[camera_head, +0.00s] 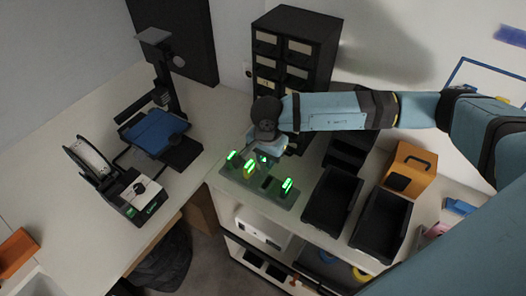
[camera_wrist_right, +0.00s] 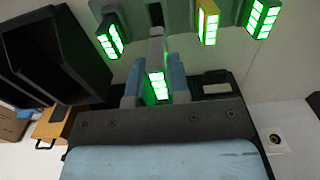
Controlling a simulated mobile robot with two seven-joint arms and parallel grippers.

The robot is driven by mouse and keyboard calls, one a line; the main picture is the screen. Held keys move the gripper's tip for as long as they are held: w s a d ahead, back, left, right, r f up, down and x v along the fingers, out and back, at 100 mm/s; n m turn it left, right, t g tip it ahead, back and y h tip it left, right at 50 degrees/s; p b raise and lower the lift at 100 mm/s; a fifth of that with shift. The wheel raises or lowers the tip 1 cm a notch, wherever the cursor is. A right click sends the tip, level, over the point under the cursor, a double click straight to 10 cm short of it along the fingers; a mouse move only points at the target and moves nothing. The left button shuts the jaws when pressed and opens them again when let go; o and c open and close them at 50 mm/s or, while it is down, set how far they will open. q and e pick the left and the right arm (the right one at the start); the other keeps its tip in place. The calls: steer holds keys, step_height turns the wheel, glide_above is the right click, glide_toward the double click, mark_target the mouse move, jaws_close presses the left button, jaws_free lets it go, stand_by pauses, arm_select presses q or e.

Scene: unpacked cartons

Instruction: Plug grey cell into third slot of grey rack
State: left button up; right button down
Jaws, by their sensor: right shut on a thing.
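The grey rack (camera_head: 243,178) stands on the white counter with lit cells in it. A green-lit cell (camera_head: 231,157), a yellow cell (camera_head: 249,169) and another green-lit cell (camera_head: 287,186) stand upright in it. A dark empty slot (camera_head: 267,183) lies between the yellow cell and the last one; it also shows in the right wrist view (camera_wrist_right: 155,14). My right gripper (camera_wrist_right: 156,82) is shut on the grey cell (camera_wrist_right: 156,48), whose green-lit face shows between the blue fingers. The cell's far end points toward the empty slot and looks apart from it. My left gripper is not in view.
Black bins (camera_head: 331,200) and an orange box (camera_head: 408,169) stand right of the rack. A black drawer cabinet (camera_head: 295,45) stands behind it. A blue-bedded machine (camera_head: 155,130) and a spool device (camera_head: 142,198) stand on the left table.

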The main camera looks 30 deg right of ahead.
mark_target(267, 172)
steer(key=shift+s+f, duration=0.4)
steer(key=shift+f, duration=0.05)
steer(key=shift+w+f+b, duration=0.2)
steer(key=shift+f+b, duration=0.55)
steer(key=shift+f, duration=0.5)
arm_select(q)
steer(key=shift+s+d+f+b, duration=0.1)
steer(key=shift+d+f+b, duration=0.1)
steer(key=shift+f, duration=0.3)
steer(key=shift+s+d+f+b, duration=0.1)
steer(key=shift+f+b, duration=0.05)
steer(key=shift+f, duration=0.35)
arm_select(e)
steer(key=shift+f, duration=0.9)
arm_select(q)
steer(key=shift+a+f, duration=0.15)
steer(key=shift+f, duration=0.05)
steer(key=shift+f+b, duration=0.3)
steer(key=shift+b, duration=0.05)
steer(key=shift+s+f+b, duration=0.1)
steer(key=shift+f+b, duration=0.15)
steer(key=shift+b, duration=0.05)
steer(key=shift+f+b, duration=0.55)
arm_select(e)
steer(key=shift+f, duration=0.35)
arm_select(q)
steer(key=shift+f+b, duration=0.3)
steer(key=shift+b, duration=0.05)
